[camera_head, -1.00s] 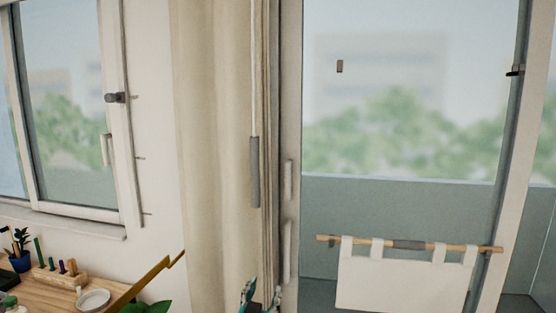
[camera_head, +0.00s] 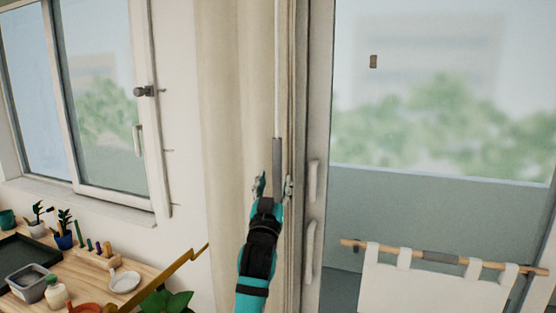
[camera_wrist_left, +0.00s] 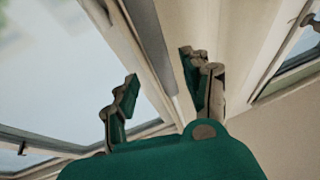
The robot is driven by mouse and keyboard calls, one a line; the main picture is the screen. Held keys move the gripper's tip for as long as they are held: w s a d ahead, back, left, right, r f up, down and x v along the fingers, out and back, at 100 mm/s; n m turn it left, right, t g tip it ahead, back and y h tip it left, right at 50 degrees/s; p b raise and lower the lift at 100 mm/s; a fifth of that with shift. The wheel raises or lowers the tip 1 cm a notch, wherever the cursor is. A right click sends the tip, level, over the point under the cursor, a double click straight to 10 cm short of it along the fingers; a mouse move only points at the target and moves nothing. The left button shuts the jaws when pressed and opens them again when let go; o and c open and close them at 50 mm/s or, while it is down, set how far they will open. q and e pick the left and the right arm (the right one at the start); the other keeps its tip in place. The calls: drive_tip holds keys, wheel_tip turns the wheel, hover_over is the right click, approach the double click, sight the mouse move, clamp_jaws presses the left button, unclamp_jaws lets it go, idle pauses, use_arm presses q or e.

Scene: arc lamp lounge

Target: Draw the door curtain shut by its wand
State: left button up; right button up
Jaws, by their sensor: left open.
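The cream door curtain (camera_head: 229,110) hangs bunched at the left side of the glass door (camera_head: 440,130). Its thin pale wand (camera_head: 277,70) hangs in front of the folds and ends in a grey grip (camera_head: 277,152). My left gripper (camera_head: 274,186) is open, its fingers pointing up, one on each side of the grip's lower part in the head view. The lower end of the grip is hard to make out there. In the left wrist view the gripper (camera_wrist_left: 160,68) also stands open, with a grey strip between the fingers that I cannot identify surely. My right gripper is not in view.
White door handles (camera_head: 311,200) stand just right of the gripper. A wooden rod with a white cloth (camera_head: 440,285) is at the lower right.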

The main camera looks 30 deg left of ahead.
sight(276, 170)
use_arm(q)
drive_tip(key=p+x, duration=0.1)
drive_tip(key=x, duration=0.3)
drive_tip(key=shift+w+a+r+p, duration=0.2)
drive_tip(key=shift+a+r+p, duration=0.05)
drive_tip(key=shift+r+p, duration=0.1)
drive_tip(key=shift+w+a+r, duration=0.15)
drive_tip(key=shift+w+a, duration=0.1)
drive_tip(key=shift+w, duration=0.4)
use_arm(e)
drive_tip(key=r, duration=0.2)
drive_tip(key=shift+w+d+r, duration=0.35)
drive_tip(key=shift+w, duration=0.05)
use_arm(q)
clamp_jaws()
